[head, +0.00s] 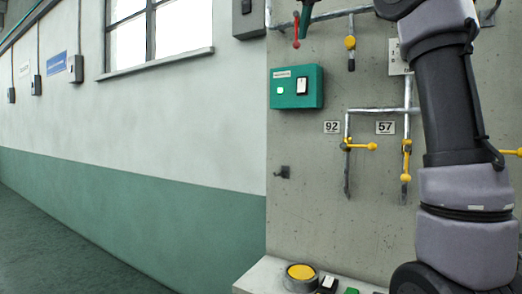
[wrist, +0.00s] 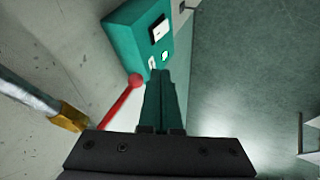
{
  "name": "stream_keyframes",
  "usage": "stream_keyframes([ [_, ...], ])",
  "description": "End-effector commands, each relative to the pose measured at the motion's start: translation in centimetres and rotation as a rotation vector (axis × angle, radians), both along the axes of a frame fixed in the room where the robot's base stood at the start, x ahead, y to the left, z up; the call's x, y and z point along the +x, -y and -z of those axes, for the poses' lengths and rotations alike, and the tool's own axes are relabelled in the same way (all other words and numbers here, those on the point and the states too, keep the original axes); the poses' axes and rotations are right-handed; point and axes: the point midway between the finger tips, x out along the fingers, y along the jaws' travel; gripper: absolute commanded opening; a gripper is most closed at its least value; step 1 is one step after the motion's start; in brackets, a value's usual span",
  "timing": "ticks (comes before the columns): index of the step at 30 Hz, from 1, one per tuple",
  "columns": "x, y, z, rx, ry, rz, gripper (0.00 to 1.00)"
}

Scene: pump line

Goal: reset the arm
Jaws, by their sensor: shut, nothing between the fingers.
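My gripper (wrist: 160,76) is shut and empty in the wrist view, with its two green fingers together. In the head view, the green fingers (head: 305,20) show at the top edge, pointing down in front of the concrete panel. A red lever (wrist: 118,100) with a ball end lies just left of the fingers in the wrist view. The red lever also shows beside the fingers in the head view (head: 296,32). I cannot tell whether they touch. My arm's grey and black links fill the right side of the head view and hide part of the panel.
A teal switch box (head: 296,88) is mounted on the panel below the fingers. Pipes with yellow valve levers (head: 358,146) and plates marked 92 (head: 332,127) and 57 (head: 385,127) are to its right. The left floor is clear.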

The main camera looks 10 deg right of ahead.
Motion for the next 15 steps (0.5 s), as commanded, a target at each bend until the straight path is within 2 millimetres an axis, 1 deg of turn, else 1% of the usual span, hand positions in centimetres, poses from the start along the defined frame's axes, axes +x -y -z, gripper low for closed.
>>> stream_keyframes([
  [2, -0.2, 0.0, 0.2, 0.002, -0.002, 0.005, 0.00],
  [5, -1.1, 0.1, 1.1, 0.022, -0.010, 0.032, 0.00],
  [8, -2.8, 0.2, 3.3, 0.066, -0.027, 0.088, 0.00],
  [11, -5.2, 0.6, 6.7, 0.138, -0.046, 0.171, 0.00],
  [12, -6.3, 0.8, 8.3, 0.173, -0.054, 0.208, 0.00],
  [14, -7.9, 1.1, 10.8, 0.228, -0.065, 0.265, 0.00],
  [15, -9.0, 1.4, 12.6, 0.267, -0.073, 0.305, 0.00],
])
